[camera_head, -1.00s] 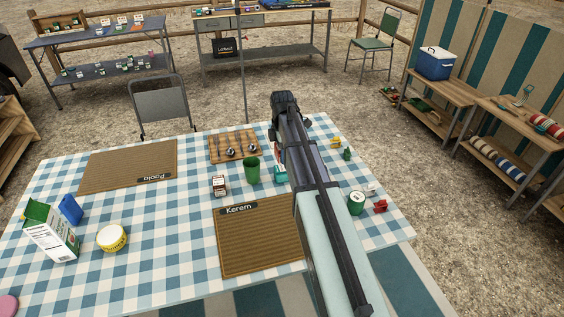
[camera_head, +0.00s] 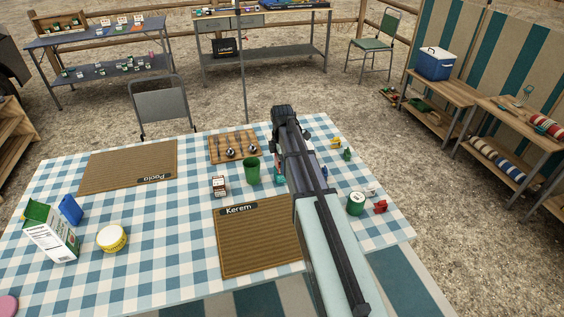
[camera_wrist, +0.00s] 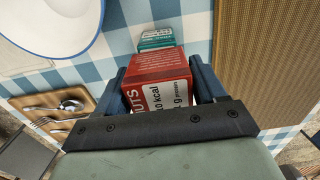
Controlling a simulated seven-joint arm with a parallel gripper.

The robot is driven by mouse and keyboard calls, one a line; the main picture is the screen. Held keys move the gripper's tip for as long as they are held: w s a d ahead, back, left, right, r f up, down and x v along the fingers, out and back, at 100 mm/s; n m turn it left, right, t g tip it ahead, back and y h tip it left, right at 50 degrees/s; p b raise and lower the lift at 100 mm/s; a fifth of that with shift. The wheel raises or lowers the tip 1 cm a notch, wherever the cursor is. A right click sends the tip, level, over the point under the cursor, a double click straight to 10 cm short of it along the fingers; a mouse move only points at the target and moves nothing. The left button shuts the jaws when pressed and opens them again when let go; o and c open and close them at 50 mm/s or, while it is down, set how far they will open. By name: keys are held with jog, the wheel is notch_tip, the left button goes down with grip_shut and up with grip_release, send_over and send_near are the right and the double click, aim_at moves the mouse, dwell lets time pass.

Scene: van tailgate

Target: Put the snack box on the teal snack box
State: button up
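The snack box (camera_wrist: 157,66) is red and white. In the wrist view it sits between the two blue fingers of my gripper (camera_wrist: 160,75), which is shut on it. The teal snack box (camera_wrist: 156,39) shows just beyond the red box's far edge, partly covered by it. I cannot tell whether the two boxes touch. In the head view a sliver of the teal snack box (camera_head: 280,175) shows beside my arm, right of the green cup; my arm hides the fingers and the held box.
A green cup (camera_head: 252,171) stands close to the left of the teal box. A small dark-red and white box (camera_head: 219,186), a wooden board with metal pieces (camera_head: 232,146) and the Kerem mat (camera_head: 255,245) lie nearby. A green can (camera_head: 356,203) stands right of my arm.

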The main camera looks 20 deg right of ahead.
jog(key=o, duration=0.3)
notch_tip(320, 180, up, 12)
jog(key=shift+r, duration=0.15)
dwell(0.7)
